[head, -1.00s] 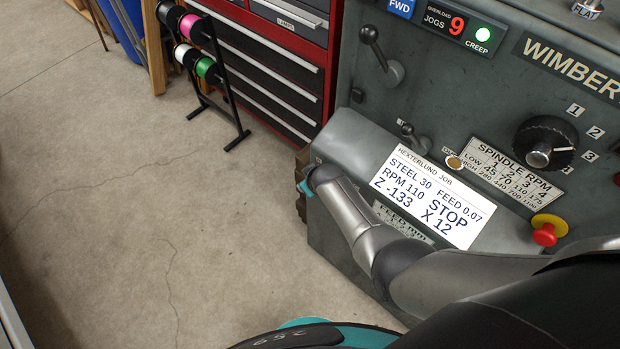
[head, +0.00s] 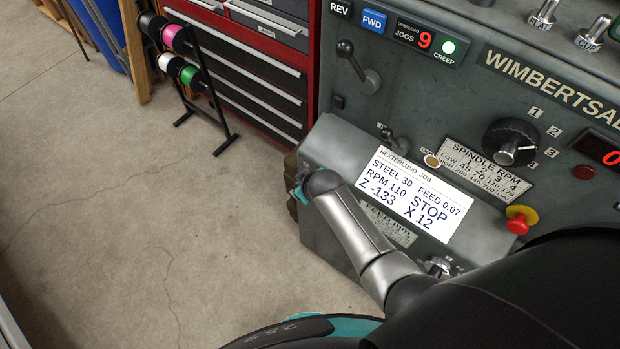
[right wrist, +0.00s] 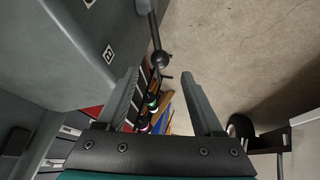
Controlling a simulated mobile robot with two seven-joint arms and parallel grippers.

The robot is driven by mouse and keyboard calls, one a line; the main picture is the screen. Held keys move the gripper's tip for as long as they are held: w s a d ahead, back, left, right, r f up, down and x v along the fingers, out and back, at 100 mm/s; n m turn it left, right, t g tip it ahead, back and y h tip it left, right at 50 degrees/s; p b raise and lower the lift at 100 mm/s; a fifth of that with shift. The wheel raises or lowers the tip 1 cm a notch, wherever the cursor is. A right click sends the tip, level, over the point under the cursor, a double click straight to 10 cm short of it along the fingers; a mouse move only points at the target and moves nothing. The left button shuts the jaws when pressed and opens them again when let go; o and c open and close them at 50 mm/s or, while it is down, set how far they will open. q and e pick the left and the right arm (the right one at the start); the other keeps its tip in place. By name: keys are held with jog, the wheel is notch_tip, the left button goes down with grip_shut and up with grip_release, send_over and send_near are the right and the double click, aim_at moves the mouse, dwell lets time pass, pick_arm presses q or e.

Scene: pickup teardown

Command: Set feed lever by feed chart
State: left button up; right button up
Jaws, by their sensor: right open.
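The feed chart (head: 388,224) is a small pale plate on the lathe's sloped front, partly covered by my right arm and too small to read. Above it, the white job card (head: 415,196) reads STEEL 30, FEED 0.07, RPM 110, Z -133, STOP X 12. In the right wrist view, a dark lever with a black ball knob (right wrist: 161,59) stands out beside the grey housing. My right gripper (right wrist: 163,73) is open, and the knob appears between its fingertips; I cannot tell the depth gap. In the head view its fingers are hidden at the lathe's left end. My left gripper is out of view.
Small marked labels (right wrist: 109,54) sit on the housing beside the lever. The lathe front carries another ball lever (head: 346,48), a spindle dial (head: 510,142) and a red stop button (head: 519,224). A spool rack (head: 195,85) stands left; the floor between is clear.

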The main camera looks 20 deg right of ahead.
jog(key=p+v, duration=0.2)
jog(key=v, duration=0.5)
jog(key=shift+r, duration=0.15)
dwell(0.4)
jog(key=s+d+f+g+b, duration=0.1)
jog(key=s+f+b, duration=0.25)
jog(key=f, duration=0.45)
jog(key=s+f+g+b, duration=0.1)
jog(key=s+f+b, duration=0.25)
jog(key=f, duration=0.35)
jog(key=s+d+f+m+g+b, duration=0.1)
jog(key=s+f+b, duration=0.3)
jog(key=s+f, duration=0.5)
jog(key=s+d+f+m+g+b, duration=0.1)
jog(key=s+d+f+b, duration=0.2)
jog(key=s+f, duration=0.6)
jog(key=s+d+f+m+g+b, duration=0.1)
jog(key=s+d+f+b, duration=0.1)
jog(key=s+f+b, duration=0.3)
jog(key=s+f, duration=0.4)
jog(key=s, duration=0.1)
jog(key=shift+d+g+h, duration=0.3)
jog(key=shift+d+h, duration=0.05)
jog(key=shift+h, duration=0.05)
jog(key=shift+s+f, duration=0.15)
